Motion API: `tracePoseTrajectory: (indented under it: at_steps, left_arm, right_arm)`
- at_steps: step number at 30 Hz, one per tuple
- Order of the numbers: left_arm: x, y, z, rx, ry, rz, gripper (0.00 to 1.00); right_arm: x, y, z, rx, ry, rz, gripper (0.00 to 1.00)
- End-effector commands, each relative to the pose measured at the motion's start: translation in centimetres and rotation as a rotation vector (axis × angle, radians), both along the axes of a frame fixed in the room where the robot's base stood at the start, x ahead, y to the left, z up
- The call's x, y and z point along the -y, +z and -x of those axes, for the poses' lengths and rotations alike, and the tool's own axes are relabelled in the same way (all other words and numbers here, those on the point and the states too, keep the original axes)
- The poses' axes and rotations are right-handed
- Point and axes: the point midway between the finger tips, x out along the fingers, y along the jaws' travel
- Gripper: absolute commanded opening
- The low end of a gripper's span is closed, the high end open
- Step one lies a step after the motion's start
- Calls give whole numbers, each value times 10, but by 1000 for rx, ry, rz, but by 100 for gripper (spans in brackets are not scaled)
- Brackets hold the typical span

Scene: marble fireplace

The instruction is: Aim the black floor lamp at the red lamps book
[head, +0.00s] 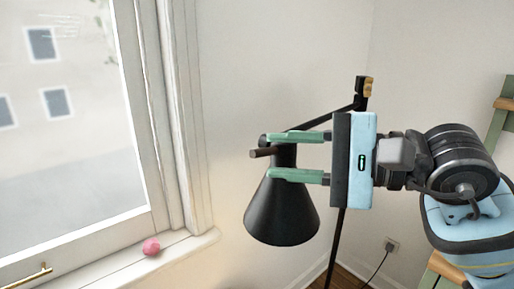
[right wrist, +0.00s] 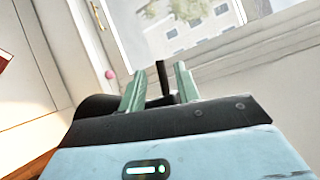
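The black floor lamp has a cone shade (head: 281,212) hanging with its mouth downward, below a thin arm that runs to a dark pole (head: 337,240). A short brown-tipped rod (head: 261,153) sticks out at the top of the shade. My right gripper (head: 268,156) comes in from the right, its green fingers apart above and below this rod. In the right wrist view the dark rod (right wrist: 161,75) stands between the fingers (right wrist: 160,85) with gaps on both sides. I cannot make out the red lamps book. My left gripper is out of view.
A white window with a sill stands at the left, with a pink ball (head: 151,247) on the sill. A wall outlet with a cord (head: 391,245) is low at the right. A red edge (right wrist: 4,50) shows at the left of the right wrist view; I cannot tell what it is.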

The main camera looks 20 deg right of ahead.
Motion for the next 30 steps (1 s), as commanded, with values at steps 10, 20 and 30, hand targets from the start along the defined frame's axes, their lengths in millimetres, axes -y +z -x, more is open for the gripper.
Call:
tracePoseTrajectory:
  at_steps: [10,20,30]
  left_arm:
    - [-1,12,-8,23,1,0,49]
    - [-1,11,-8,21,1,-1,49]
    - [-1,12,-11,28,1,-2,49]
  right_arm:
    - [-33,-2,-26,1,1,-3,32]
    - [-36,-5,-30,-1,1,-1,32]
    - [-36,-4,-30,-1,1,-1,0]
